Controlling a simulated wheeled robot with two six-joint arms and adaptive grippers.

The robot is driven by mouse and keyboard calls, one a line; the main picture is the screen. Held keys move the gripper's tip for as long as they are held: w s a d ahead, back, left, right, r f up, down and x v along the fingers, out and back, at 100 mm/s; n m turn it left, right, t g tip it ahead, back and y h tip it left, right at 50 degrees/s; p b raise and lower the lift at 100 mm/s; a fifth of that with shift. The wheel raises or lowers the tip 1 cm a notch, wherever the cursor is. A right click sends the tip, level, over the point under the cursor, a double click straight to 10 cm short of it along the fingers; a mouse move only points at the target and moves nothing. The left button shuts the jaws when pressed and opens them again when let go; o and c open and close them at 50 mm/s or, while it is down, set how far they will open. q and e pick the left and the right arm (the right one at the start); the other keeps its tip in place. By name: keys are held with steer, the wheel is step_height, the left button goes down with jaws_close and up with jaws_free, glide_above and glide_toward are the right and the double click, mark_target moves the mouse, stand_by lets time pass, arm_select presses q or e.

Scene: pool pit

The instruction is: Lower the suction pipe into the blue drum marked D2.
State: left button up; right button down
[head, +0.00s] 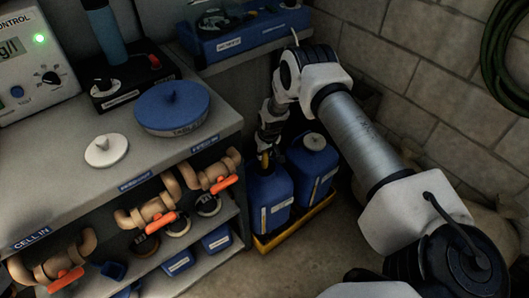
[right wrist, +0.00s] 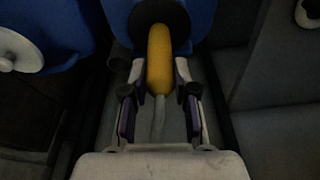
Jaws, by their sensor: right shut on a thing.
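Two blue drums stand side by side in the head view. The left drum (head: 268,203) has a pale label too small to read, so I cannot tell which is D2. The right drum (head: 318,172) has a white cap (head: 314,141) on top. My right gripper (head: 266,147) is over the left drum's top, shut on the yellow grip of the suction pipe (right wrist: 160,62). In the right wrist view the yellow grip meets a black round part at the blue drum (right wrist: 198,18). The pipe's lower end is hidden. My left gripper is not in view.
A yellow tray (head: 266,244) is under the drums. A grey bench (head: 60,180) with orange-handled valves (head: 160,222) and shelves stands close on the left. A block wall (head: 425,85) with a green hose (head: 505,60) is at the right. Bare floor shows in front of the tray.

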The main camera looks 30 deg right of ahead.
steer(key=shift+f, duration=0.1)
steer(key=c, duration=0.8)
jaws_free()
steer(key=shift+f, duration=0.1)
steer(key=v, duration=1.2)
